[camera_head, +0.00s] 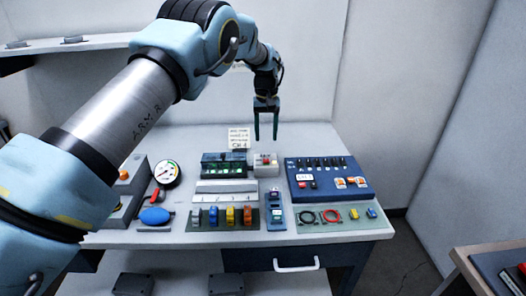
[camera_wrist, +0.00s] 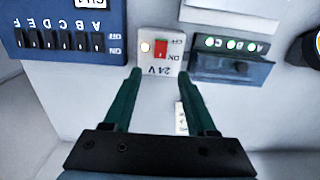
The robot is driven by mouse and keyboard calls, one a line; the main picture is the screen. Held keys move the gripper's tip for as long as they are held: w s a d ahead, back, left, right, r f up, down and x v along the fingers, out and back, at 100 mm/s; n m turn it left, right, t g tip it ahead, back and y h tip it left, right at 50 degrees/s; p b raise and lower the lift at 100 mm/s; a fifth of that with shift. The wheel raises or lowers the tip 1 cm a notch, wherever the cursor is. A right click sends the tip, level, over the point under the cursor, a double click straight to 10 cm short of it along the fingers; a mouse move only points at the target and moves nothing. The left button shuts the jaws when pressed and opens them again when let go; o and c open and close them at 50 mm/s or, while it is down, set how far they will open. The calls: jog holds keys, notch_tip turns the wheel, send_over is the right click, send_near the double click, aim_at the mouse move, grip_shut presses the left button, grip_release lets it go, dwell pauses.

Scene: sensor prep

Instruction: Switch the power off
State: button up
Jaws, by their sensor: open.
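The power unit is a small light grey box (camera_wrist: 171,71) marked 24 V, with a red rocker switch (camera_wrist: 164,46), a pale, bright round lamp (camera_wrist: 145,47) and ON and OFF labels. In the wrist view it sits just beyond my fingertips, upside down. Which side of the rocker is pressed I cannot tell. In the head view the box (camera_head: 266,171) stands at the back middle of the bench. My gripper (camera_head: 266,137) points down above and behind it, open and empty. In the wrist view the fingers of my gripper (camera_wrist: 159,74) are spread, apart from the rocker.
A blue panel (camera_head: 328,193) with several switches stands right of the box. A dark unit (camera_head: 231,158) with green lamps (camera_wrist: 230,44) stands close on its left. A label card (camera_head: 238,138) is behind. A gauge (camera_head: 166,173) and a blue oval object (camera_head: 155,216) are at left.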

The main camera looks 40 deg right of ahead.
aim_at(266, 159)
notch_tip(266, 159, down, 8)
jog(key=p, duration=0.3)
grip_shut()
dwell(0.4)
